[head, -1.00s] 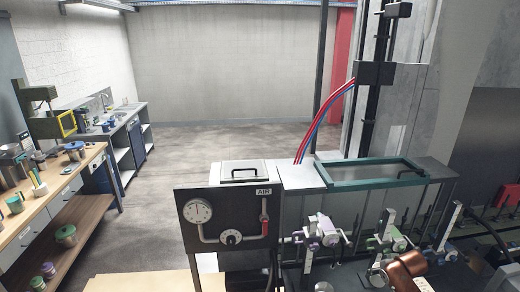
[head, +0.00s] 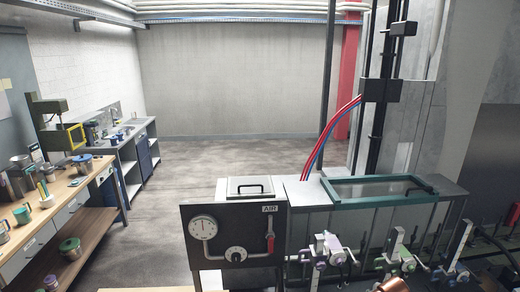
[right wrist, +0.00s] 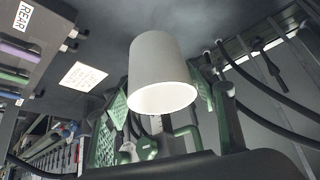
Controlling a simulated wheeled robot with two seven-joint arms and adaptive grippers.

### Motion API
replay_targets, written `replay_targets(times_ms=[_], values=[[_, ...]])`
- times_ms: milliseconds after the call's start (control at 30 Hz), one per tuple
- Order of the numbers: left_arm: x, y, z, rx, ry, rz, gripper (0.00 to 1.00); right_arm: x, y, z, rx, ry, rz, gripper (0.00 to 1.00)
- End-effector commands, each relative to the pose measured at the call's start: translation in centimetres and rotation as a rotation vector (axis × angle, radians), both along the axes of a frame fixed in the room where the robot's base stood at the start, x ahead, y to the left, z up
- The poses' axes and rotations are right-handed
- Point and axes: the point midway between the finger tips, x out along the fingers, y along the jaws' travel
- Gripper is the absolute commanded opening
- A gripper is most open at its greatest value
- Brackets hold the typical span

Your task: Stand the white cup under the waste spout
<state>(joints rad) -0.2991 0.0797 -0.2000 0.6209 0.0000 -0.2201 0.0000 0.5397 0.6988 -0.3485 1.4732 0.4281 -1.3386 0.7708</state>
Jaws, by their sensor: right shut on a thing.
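The white cup (right wrist: 162,70) is in the middle of the right wrist view, its open rim facing the bottom of that picture. My right gripper (right wrist: 160,92) has its green-padded fingers on either side of the cup and is shut on it. The cup cannot be made out in the head view. I cannot pick out the waste spout with certainty in either view. My left gripper is in neither view.
A machine with a gauge panel (head: 232,239) and a green-rimmed tank (head: 380,189) stands in front. Several clamp-like fittings (head: 400,250) line its near side. Dark hoses (right wrist: 268,98) run beside the cup in the wrist view. A wooden bench (head: 62,200) is at left; open floor lies behind.

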Motion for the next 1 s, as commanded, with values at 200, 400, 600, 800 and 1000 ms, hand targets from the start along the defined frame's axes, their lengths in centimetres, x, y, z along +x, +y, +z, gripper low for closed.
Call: replay_targets(times_ms=[200, 400, 600, 800, 1000], values=[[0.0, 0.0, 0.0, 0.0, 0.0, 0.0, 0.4, -5.9, 1.0, -2.7, -0.004, 0.002, -0.221, 0.36], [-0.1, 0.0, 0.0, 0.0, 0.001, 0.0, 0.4, -10.1, 1.5, -3.5, -0.002, 0.0, -0.404, 0.36], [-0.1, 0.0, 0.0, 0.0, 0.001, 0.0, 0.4, -12.9, 1.7, -3.6, -0.003, -0.002, -0.524, 0.36], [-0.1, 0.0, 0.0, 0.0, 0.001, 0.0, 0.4, -13.6, 2.1, -2.6, -0.001, -0.007, -0.566, 0.36], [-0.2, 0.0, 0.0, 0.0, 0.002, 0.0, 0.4, -11.8, 3.5, 0.4, -0.002, -0.008, -0.484, 0.36]])
